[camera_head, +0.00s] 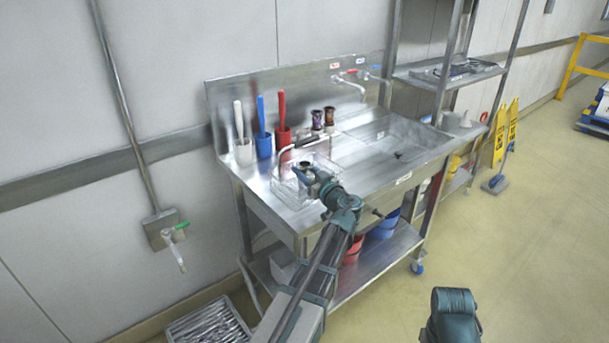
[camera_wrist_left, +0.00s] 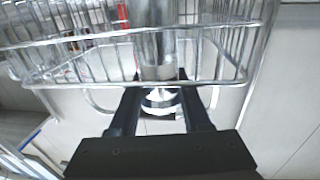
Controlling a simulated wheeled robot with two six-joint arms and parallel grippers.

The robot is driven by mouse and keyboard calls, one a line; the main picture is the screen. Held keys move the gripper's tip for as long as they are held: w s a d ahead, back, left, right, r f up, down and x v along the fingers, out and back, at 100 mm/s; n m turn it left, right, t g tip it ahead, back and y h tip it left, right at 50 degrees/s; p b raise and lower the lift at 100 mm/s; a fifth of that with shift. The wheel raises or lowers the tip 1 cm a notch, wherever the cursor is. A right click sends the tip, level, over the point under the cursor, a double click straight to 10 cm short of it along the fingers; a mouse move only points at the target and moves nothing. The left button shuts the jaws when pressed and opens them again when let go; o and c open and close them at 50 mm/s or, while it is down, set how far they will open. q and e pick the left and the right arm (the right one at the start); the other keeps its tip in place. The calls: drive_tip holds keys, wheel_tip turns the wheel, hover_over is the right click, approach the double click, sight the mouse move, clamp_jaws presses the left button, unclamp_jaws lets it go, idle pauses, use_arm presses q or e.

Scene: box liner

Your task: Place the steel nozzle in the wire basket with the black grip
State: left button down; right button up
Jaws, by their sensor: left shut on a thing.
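A wire basket (camera_head: 286,190) stands on the left part of the steel sink bench, with a raised handle (camera_head: 312,141) that looks dark in its middle. My left gripper (camera_head: 311,174) is at this basket and shut on the steel nozzle, whose dark top (camera_head: 305,164) shows above the fingers. In the left wrist view the nozzle (camera_wrist_left: 155,50) is a shiny cylinder between the two fingers (camera_wrist_left: 160,98), among the basket's wires (camera_wrist_left: 60,80). I cannot tell whether its base touches the basket floor.
White, blue (camera_head: 263,140) and red (camera_head: 282,125) brushes in holders stand behind the basket. Two dark-topped metal pieces (camera_head: 317,121) stand near the back. Faint wire outlines (camera_head: 345,150) lie to the right, before the sink basin (camera_head: 400,145). A tap (camera_head: 350,85) overhangs the bench.

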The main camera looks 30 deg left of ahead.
use_arm(q)
drive_tip(key=shift+f, duration=0.15)
drive_tip(key=shift+f, duration=0.2)
drive_tip(key=shift+c, duration=1.8)
unclamp_jaws()
drive_tip(key=shift+r, duration=0.1)
drive_tip(key=shift+r, duration=0.25)
drive_tip(key=v, duration=1.2)
drive_tip(key=shift+f, duration=0.15)
